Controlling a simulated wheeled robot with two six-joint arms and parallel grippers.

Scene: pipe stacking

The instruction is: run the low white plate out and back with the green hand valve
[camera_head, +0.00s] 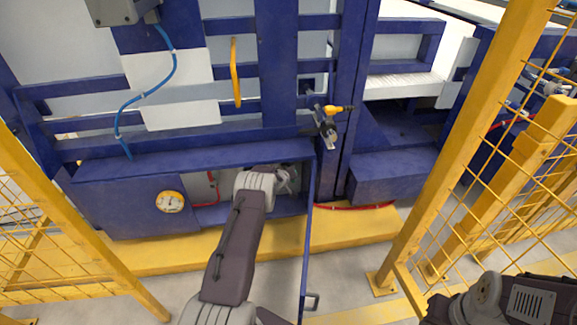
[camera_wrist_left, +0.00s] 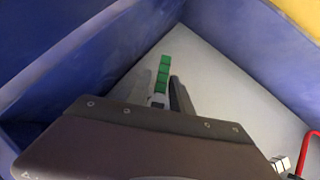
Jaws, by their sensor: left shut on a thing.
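The green hand valve's handle (camera_wrist_left: 163,75) stands out in the left wrist view, inside a blue-walled recess with a pale back. My left gripper (camera_wrist_left: 165,98) is shut on its near end. In the head view, my left arm reaches into the low blue cabinet, and the left gripper (camera_head: 286,178) is partly hidden in its opening. The green valve cannot be made out there. A white plate (camera_head: 175,92) is on the blue machine above the cabinet; I cannot tell if it is the low plate. My right gripper is not in view; part of the right arm is at lower right.
An open blue door (camera_head: 307,245) stands right of my left arm. A round gauge (camera_head: 170,202) is on the cabinet front. A red hose (camera_wrist_left: 306,150) lies at the recess's right. Yellow mesh fences (camera_head: 480,130) flank both sides. A yellow-handled valve (camera_head: 338,109) sits on the post.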

